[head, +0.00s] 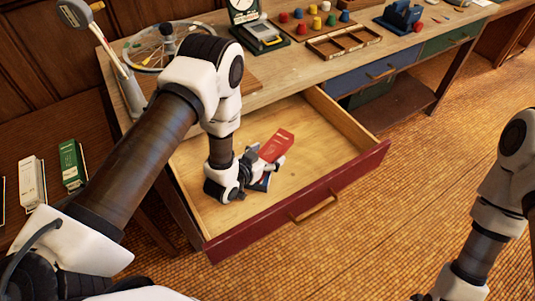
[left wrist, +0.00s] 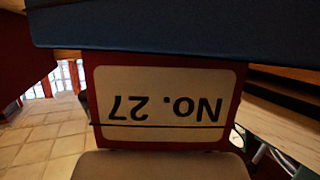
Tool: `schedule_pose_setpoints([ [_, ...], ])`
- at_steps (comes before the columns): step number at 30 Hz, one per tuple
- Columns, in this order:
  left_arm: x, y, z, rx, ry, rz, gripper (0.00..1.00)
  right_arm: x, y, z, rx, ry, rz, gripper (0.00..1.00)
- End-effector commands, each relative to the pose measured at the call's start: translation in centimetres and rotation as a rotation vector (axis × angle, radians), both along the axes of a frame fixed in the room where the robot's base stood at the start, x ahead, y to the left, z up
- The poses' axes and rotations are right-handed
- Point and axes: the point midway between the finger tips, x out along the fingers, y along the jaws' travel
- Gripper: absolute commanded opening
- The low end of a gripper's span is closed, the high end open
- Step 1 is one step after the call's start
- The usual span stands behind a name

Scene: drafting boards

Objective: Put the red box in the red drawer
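The red drawer (head: 350,178) is pulled open from the desk, with a dark red front, a brass-coloured handle and a bare wooden inside. The red box (head: 278,145) is over the drawer's inside, held at an angle by my left gripper (head: 265,166). In the left wrist view the red box (left wrist: 91,85) shows a cream label reading "No. 27" upside down, between a blue finger above and a beige one below. I cannot tell whether the box touches the drawer floor. My right gripper (head: 422,297) is barely in view at the bottom edge; its fingers are unclear.
The desktop (head: 290,85) carries a scale (head: 262,33), a wooden tray (head: 343,40), several coloured pegs and a wheel-like ring. A blue drawer (head: 372,73) and a green drawer (head: 452,38) are shut. A green box (head: 70,163) and a white box (head: 29,182) stand at left.

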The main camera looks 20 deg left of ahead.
Motion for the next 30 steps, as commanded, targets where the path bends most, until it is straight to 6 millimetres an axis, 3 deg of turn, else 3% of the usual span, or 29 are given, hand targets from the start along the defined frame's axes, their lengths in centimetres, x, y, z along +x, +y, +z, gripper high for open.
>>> schedule_pose_setpoints([
  [8, -0.6, 0.0, -0.6, 0.001, 0.013, -0.002, 0.82, 0.0, 0.0, -0.3, 0.0, 0.0, 0.0, 0.82],
  [11, -1.8, 0.4, -0.2, 0.001, 0.015, -0.001, 0.82, 0.0, 0.0, -0.6, 0.0, 0.0, 0.0, 0.82],
  [22, -9.4, 2.5, 3.5, -0.003, 0.008, 0.001, 0.82, 0.0, 0.0, -2.0, 0.0, 0.0, 0.0, 0.82],
  [30, -10.8, 2.9, 4.4, -0.001, 0.002, -0.001, 0.82, 0.0, 0.0, -2.1, 0.0, 0.0, 0.0, 0.82],
])
